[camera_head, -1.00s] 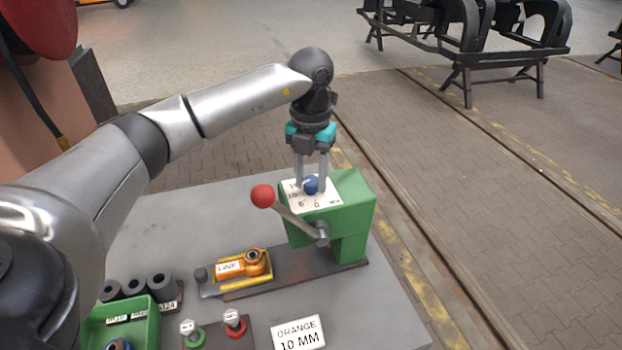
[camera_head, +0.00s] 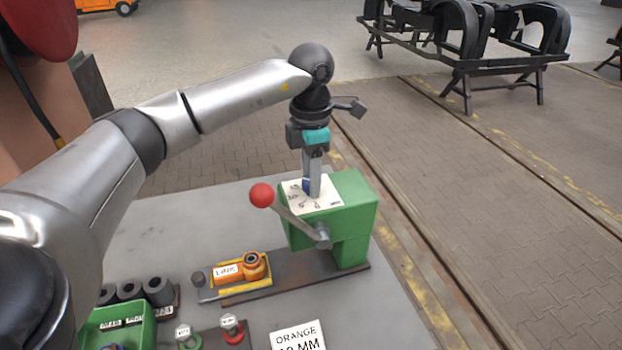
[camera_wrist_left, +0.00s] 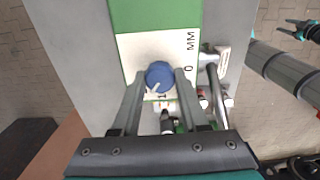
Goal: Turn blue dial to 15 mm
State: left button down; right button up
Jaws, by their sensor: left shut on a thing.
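The blue dial (camera_head: 306,185) sits on a white scale plate (camera_head: 327,200) on top of a green machine (camera_head: 358,215). My left gripper (camera_head: 312,188) comes down from above with its fingers around the dial, shut on it. In the left wrist view the dial (camera_wrist_left: 160,76) shows between the two fingertips, and a white mark on it points down and left in the picture. "MM" and a "0" are legible on the plate there. Other figures are partly hidden or too small, so I cannot read the setting. My right gripper (camera_wrist_left: 300,29) shows small at the wrist view's upper right edge.
A red-knobbed lever (camera_head: 262,195) stands in front of the machine. An orange part (camera_head: 245,269), black cylinders (camera_head: 130,290), a green bin (camera_head: 150,328) and a card reading "ORANGE" (camera_head: 299,338) are on the grey table. Its back left is clear.

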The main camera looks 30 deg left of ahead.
pick_arm(q)
jog(key=shift+m, duration=0.7)
jog(key=shift+c, duration=2.1)
grip_release()
jog(key=shift+r, duration=0.1)
notch_tip(320, 180, up, 15)
jog(key=shift+p, duration=0.35)
